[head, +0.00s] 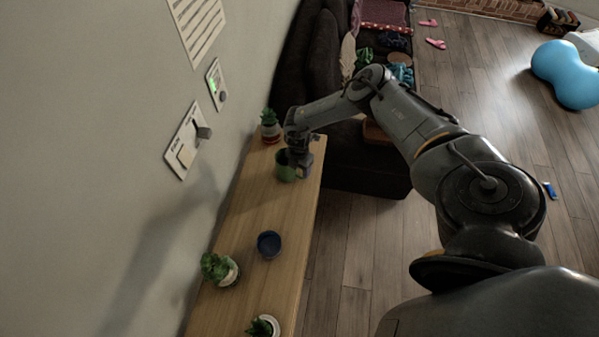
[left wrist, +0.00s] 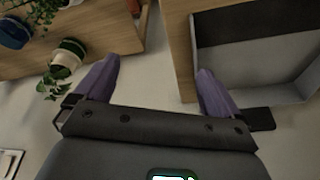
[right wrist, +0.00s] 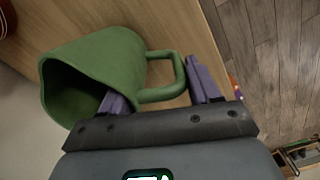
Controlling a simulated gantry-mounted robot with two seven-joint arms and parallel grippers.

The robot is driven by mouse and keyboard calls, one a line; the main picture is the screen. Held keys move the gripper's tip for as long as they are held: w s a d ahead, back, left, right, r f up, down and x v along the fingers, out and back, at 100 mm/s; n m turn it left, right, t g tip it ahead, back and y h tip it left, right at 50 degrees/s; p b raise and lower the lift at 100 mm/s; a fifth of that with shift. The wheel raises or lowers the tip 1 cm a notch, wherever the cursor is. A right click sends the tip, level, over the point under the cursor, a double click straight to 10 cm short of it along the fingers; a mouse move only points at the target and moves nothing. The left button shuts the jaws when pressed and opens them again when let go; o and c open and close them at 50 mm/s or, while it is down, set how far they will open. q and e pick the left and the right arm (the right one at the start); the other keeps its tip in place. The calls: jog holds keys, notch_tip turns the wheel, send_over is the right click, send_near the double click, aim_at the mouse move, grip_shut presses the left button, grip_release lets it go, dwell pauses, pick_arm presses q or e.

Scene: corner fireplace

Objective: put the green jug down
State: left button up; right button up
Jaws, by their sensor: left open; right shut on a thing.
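The green jug (head: 285,169) is at the far end of the narrow wooden table (head: 250,205) in the head view. My right gripper (head: 301,158) is shut on it from its right side. In the right wrist view the jug (right wrist: 108,62) lies tilted in the picture, its mouth to the lower left. Its handle is between the purple fingers of my right gripper (right wrist: 155,82). I cannot tell whether the jug's base touches the table. My left gripper (left wrist: 157,70) is open and empty in the left wrist view; it does not show in the head view.
A potted plant (head: 270,126) stands just behind the jug. A blue bowl (head: 269,244) and two more plants (head: 220,269) (head: 263,327) stand nearer. The wall with switches (head: 186,140) borders the table's left. A dark sofa (head: 340,160) stands beyond. The table between jug and bowl is clear.

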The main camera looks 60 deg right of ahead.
jog(key=shift+f, duration=0.25)
jog(key=o, duration=1.1)
jog(key=shift+f, duration=0.1)
jog(key=o, duration=0.4)
jog(key=shift+r, duration=0.45)
notch_tip(320, 180, up, 10)
jog(key=shift+w+r+p, duration=0.1)
jog(key=shift+r+p, duration=0.05)
jog(key=shift+p, duration=0.25)
jog(key=shift+r, duration=0.55)
